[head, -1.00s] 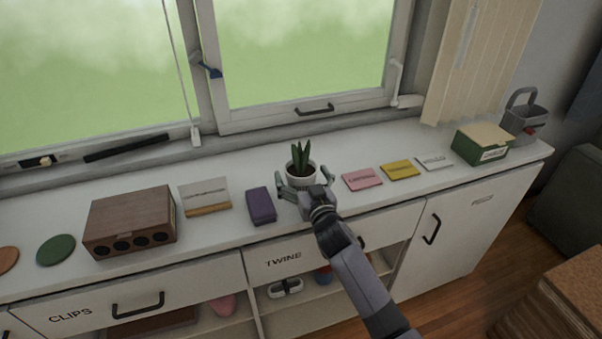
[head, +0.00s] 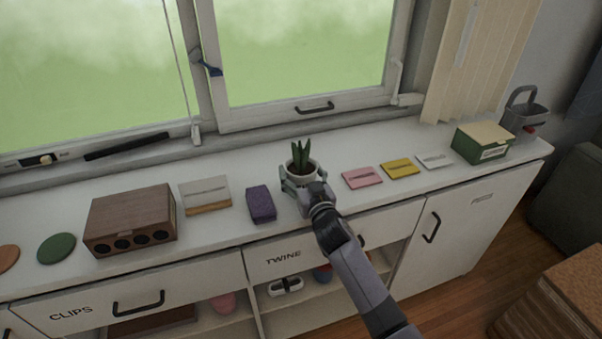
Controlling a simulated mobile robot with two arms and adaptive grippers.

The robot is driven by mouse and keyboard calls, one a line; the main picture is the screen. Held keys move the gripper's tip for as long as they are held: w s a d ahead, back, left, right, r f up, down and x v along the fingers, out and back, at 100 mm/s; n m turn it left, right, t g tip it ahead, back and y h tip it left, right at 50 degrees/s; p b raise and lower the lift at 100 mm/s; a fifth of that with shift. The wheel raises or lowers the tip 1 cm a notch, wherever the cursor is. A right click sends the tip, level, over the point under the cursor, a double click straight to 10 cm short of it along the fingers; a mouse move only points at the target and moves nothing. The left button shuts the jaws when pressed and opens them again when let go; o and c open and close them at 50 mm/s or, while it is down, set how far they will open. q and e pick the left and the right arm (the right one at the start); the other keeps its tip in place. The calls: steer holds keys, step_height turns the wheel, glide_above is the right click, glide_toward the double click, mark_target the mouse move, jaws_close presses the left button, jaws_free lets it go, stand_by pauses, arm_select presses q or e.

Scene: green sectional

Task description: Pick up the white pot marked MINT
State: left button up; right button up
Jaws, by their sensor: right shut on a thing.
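A small white pot (head: 302,179) with a green spiky plant (head: 300,158) is at the middle of the white countertop, below the window. My right gripper (head: 302,187) reaches it from the front and is shut on it, with its fingers around the pot's sides. The gripper covers the front of the pot, so no marking on it can be read. The pot looks upright; I cannot tell whether it touches the counter. My left gripper is not in view.
A purple block (head: 261,204) stands close to the left of the pot, with a wooden box (head: 130,222) further left. Pink (head: 362,178), yellow (head: 400,169) and white (head: 435,161) packets lie to the right. A green box (head: 482,143) and grey caddy (head: 525,115) stand at the far right.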

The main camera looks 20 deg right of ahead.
steer(key=c, duration=0.7)
steer(key=shift+r, duration=0.1)
